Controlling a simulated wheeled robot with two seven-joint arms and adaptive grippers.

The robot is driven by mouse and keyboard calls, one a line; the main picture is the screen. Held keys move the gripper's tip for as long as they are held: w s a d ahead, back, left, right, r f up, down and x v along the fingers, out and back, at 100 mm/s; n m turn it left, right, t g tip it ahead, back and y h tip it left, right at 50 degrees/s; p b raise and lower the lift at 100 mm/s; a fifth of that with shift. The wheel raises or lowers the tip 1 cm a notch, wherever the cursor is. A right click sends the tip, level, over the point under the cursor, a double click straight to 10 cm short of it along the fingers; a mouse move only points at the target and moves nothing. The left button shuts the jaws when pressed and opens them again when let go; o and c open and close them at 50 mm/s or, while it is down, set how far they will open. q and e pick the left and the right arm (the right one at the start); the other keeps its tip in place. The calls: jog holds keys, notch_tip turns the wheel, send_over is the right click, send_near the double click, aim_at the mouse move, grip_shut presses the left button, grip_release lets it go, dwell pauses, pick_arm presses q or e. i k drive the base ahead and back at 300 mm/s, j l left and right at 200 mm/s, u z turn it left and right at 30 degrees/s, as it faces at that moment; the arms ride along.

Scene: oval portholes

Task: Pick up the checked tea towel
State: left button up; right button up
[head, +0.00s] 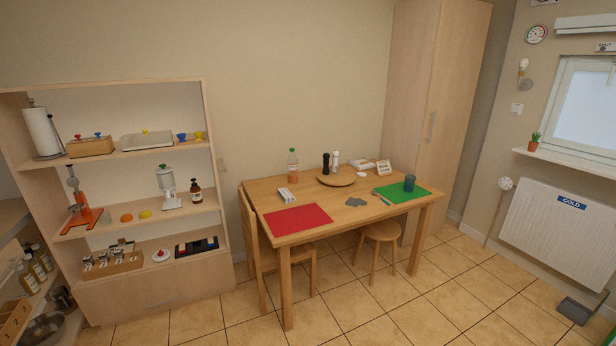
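I cannot make out a checked tea towel anywhere in the head view. Neither of my grippers shows in this view. A small white item with stripes (287,194) lies on the wooden table (262,195), but it is too small to tell what it is.
Shelves (214,165) stand left, a radiator (555,232) right. Floor in front is clear.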

aim_at(284, 194)
jog(key=i+l+u, duration=0.15)
jog(key=l+u, duration=0.15)
jog(key=u, duration=0.15)
jog(key=i+l+u, duration=0.15)
jog(key=l+u, duration=0.3)
jog(key=i+l+u, duration=0.1)
jog(key=l+u, duration=0.9)
jog(key=l, duration=0.2)
jog(key=k+l+u, duration=0.1)
jog(key=l, duration=0.25)
